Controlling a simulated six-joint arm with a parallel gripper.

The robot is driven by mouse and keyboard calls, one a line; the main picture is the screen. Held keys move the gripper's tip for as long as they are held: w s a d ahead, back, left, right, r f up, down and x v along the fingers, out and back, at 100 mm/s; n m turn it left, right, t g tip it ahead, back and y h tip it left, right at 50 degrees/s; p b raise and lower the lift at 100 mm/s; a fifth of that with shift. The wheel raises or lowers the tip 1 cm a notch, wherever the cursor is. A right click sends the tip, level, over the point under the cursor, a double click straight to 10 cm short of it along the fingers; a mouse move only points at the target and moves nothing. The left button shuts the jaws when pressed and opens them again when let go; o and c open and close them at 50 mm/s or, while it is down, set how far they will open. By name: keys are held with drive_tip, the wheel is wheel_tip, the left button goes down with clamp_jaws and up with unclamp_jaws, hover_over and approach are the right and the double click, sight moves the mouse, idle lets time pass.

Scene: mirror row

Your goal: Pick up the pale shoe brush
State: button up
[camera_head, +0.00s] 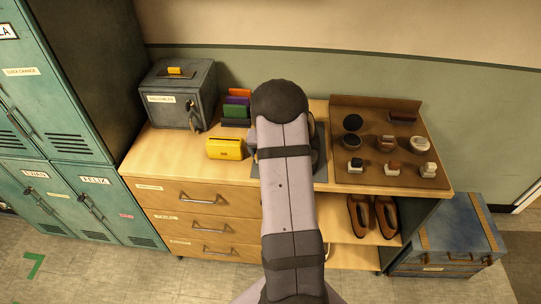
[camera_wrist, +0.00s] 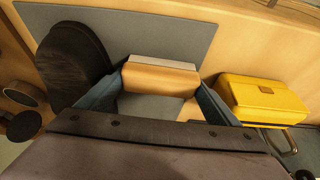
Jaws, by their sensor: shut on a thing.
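The pale shoe brush (camera_wrist: 162,78), a tan wooden block with a whitish long side, sits between the blue fingers of my gripper (camera_wrist: 160,86) in the wrist view. My gripper is shut on it, one finger at each end. A grey mat (camera_wrist: 180,30) lies beyond and around it; whether the brush touches the mat I cannot tell. In the head view my own arm hides the brush and gripper, and only parts of the mat (camera_head: 320,172) show.
A yellow box (camera_wrist: 262,98) is close on the right.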

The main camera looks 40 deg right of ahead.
drive_tip(key=shift+r, duration=0.15)
wheel_tip(320, 180, up, 10)
drive_tip(key=b, duration=0.3)
